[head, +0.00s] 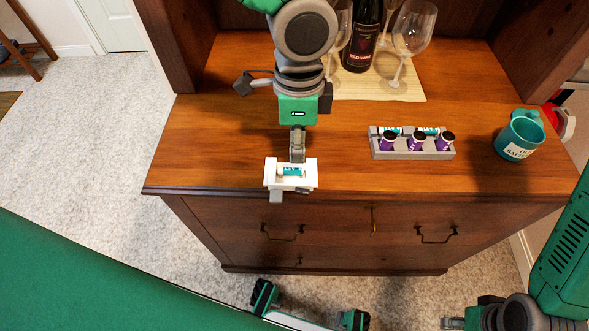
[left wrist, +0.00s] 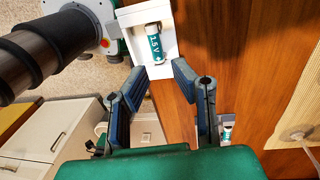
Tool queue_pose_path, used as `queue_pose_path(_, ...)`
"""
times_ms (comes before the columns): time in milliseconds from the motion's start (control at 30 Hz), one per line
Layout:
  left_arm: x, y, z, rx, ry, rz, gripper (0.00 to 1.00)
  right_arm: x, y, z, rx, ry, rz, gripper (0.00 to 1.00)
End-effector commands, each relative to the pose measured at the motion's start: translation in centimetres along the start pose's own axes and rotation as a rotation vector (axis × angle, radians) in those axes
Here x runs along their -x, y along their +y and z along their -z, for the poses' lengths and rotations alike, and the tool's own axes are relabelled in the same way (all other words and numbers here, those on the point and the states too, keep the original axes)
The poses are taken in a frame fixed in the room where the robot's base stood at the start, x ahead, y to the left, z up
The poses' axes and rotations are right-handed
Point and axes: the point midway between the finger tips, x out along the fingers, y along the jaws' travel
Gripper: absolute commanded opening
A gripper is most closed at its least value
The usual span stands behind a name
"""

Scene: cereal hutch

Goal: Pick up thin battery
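A small teal and white battery (head: 292,171) lies in a white holder (head: 312,180) near the front edge of the wooden counter. In the left wrist view, the battery (left wrist: 154,42) reads "1.5 V" and lies in the white holder (left wrist: 168,28). My left gripper (head: 287,174) is above the holder, with one finger toward the back and one toward the front. In the left wrist view, my left gripper (left wrist: 162,80) is open and empty, its fingertips apart below the battery. My right gripper (head: 455,322) is only partly seen at the bottom edge; its opening cannot be told.
A teal mug (head: 518,138) stands near the counter's right end. A wine bottle (head: 362,35) and glasses (head: 413,30) stand on a mat (head: 375,88) behind. Bare counter lies left of the holder.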

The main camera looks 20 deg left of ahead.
Motion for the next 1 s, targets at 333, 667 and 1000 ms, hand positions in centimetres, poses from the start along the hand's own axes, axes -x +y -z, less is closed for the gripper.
queue_pose_path(333,-4.7,0.2,-1.1,0.001,0.005,-0.006,0.22,-1.7,0.0,-0.1,0.0,0.0,0.0,0.4)
queue_pose_path(667,-5.2,0.4,-0.6,0.0,0.0,-0.002,0.22,-1.7,0.0,-0.1,0.001,0.0,0.0,0.4)
queue_pose_path(1000,-5.2,0.2,-0.9,0.0,0.004,-0.003,0.0,-1.7,0.0,-0.1,0.0,0.0,0.0,0.4)
